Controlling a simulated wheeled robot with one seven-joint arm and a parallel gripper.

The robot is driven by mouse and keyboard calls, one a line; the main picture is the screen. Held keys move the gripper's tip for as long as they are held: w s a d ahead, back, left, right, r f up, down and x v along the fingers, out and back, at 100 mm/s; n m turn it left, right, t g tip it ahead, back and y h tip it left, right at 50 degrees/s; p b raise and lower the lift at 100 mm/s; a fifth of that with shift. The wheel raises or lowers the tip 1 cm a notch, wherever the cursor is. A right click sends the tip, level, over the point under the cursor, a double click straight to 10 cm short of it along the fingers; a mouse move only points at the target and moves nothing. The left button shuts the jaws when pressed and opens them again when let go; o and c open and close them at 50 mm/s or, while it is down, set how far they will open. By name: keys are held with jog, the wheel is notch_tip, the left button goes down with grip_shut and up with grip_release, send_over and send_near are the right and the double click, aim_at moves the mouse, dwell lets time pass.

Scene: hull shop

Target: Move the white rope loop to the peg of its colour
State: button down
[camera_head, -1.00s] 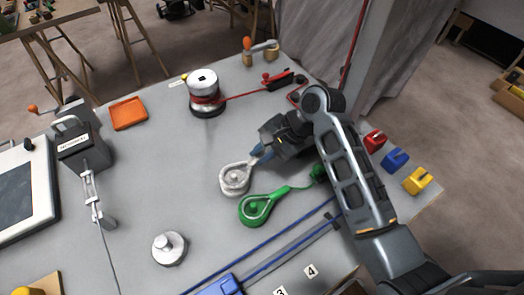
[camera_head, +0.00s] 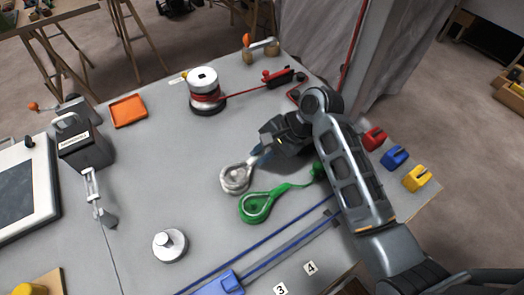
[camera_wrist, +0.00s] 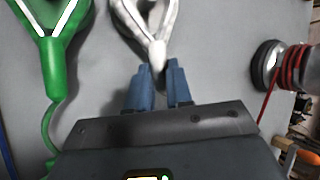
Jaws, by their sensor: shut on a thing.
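My gripper (camera_head: 260,155) is low over the table and shut on the loop's tail end. In the wrist view the loop (camera_wrist: 148,22) runs into a narrow neck between the blue fingertips of my gripper (camera_wrist: 158,75). A green rope loop (camera_head: 256,206) lies beside the white one, with its tail running right. It is at the left in the wrist view (camera_wrist: 47,40). Whether a peg stands inside the white loop is unclear.
A silver winch with red rope (camera_head: 205,92) stands behind. A round metal piece (camera_head: 169,245) is at the front left. Red (camera_head: 373,138), blue (camera_head: 395,157) and yellow (camera_head: 417,178) blocks line the right edge. An orange tray (camera_head: 129,110) lies back left.

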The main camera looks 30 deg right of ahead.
jog(key=shift+f, duration=0.15)
jog(key=c, duration=0.9)
grip_release()
jog(key=shift+c, duration=0.2)
jog(key=shift+o, duration=0.3)
jog(key=o, duration=0.3)
jog(key=shift+o, duration=0.2)
notch_tip(320, 180, up, 8)
dwell(0.6)
dwell(0.5)
